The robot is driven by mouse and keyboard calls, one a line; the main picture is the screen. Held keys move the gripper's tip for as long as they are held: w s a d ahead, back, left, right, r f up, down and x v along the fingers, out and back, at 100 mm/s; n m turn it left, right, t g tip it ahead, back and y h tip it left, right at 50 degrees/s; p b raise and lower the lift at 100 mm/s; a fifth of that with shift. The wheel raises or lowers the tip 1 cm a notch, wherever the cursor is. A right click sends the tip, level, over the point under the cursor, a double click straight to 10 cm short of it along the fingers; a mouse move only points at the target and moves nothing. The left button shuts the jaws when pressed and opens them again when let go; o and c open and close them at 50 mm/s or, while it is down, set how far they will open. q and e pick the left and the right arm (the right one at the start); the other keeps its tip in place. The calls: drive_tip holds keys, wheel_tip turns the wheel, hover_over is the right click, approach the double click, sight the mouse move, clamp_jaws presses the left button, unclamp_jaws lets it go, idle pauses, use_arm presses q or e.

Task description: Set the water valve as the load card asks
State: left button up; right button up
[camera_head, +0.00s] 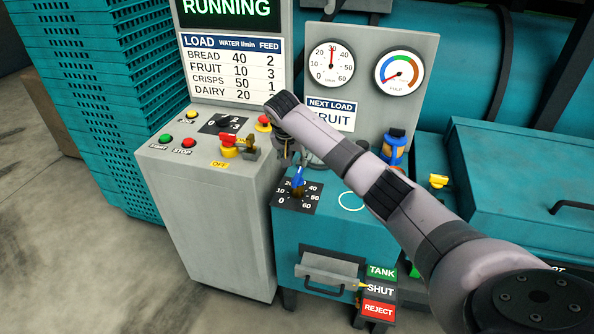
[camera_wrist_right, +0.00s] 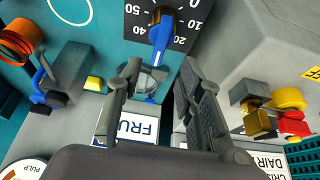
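The water valve's blue handle (camera_head: 298,182) stands on a black dial plate (camera_head: 310,204) marked 0 to 60 on the teal box. The handle points up the dial, at about 30. In the right wrist view the handle (camera_wrist_right: 161,36) lies just beyond the fingers. My right gripper (camera_wrist_right: 162,75) is open and empty, its fingers apart on either side of the line to the handle. The load card (camera_head: 230,68) lists FRUIT with water 10 and feed 3. The NEXT LOAD sign (camera_head: 330,114) reads FRUIT. The water gauge (camera_head: 331,63) needle points to about 30. My left gripper is not in view.
A grey control cabinet (camera_head: 210,230) with buttons and a yellow-red switch (camera_head: 233,147) stands left of the valve. A blue-topped knob (camera_head: 395,147) is at the right. A TANK/SHUT/REJECT lever plate (camera_head: 381,290) is below. My right arm crosses the teal box.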

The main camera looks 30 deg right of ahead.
sight(298, 175)
drive_tip(key=x, duration=0.8)
drive_tip(key=shift+w+d+f, duration=0.1)
drive_tip(key=shift+w+f, duration=0.1)
drive_tip(key=shift+f, duration=0.15)
drive_tip(key=shift+c, duration=0.5)
clamp_jaws()
